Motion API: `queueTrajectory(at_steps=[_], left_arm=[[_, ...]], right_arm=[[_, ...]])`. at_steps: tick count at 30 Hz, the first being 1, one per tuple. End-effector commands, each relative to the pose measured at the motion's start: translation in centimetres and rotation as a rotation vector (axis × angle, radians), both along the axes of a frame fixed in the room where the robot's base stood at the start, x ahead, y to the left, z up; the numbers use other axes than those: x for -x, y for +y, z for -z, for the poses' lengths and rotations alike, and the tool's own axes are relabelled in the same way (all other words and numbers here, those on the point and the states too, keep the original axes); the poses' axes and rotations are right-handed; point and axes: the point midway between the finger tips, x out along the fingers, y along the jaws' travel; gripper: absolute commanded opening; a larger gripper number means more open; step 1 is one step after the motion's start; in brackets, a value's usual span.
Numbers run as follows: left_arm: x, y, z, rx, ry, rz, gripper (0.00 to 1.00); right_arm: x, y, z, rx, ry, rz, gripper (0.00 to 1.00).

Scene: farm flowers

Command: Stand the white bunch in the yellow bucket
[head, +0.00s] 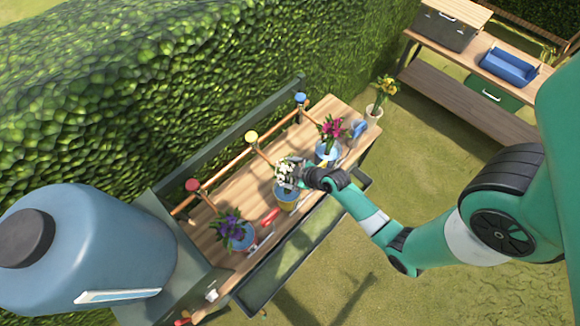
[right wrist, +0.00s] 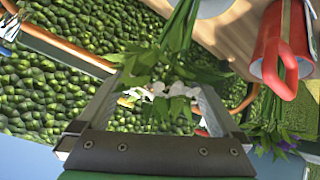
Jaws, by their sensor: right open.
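The white bunch (head: 284,171) shows in the middle of the bench, just above a blue bucket with a yellowish band (head: 287,197). It looks upright there, but I cannot tell how deep its stems sit. My right gripper (head: 296,178) is beside the bunch, coming in from the right. In the right wrist view the white blossoms (right wrist: 160,92) and their leaves lie between the open fingers (right wrist: 155,100), with green stems running up the picture. The fingers hide part of the bunch in the head view. My left gripper is not in view.
A purple bunch (head: 228,224) stands in a blue bucket left of the middle one, a magenta bunch (head: 332,130) in another to the right. A rail with red, yellow and blue knobs (head: 251,136) runs along the back, before a hedge.

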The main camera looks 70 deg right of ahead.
Motion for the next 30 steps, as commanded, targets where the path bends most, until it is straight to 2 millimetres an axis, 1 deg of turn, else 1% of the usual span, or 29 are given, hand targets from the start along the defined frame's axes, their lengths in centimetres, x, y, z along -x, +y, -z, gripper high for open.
queueTrajectory(at_steps=[5, 12, 16, 21, 30], left_arm=[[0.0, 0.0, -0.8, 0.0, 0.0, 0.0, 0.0], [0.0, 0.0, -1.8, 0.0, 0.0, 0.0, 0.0], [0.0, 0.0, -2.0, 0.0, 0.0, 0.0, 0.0], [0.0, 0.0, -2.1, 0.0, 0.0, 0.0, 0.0], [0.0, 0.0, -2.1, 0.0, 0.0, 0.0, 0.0]], right_arm=[[1.6, 0.5, -1.7, -0.001, -0.002, 0.002, 1.0], [5.6, 1.9, -5.6, 0.0, -0.002, 0.005, 1.0], [7.2, 2.5, -7.1, -0.001, -0.001, 0.003, 1.0], [7.9, 2.8, -7.9, 0.0, -0.001, 0.001, 1.0], [7.9, 2.8, -7.9, 0.001, -0.002, 0.0, 1.0]])
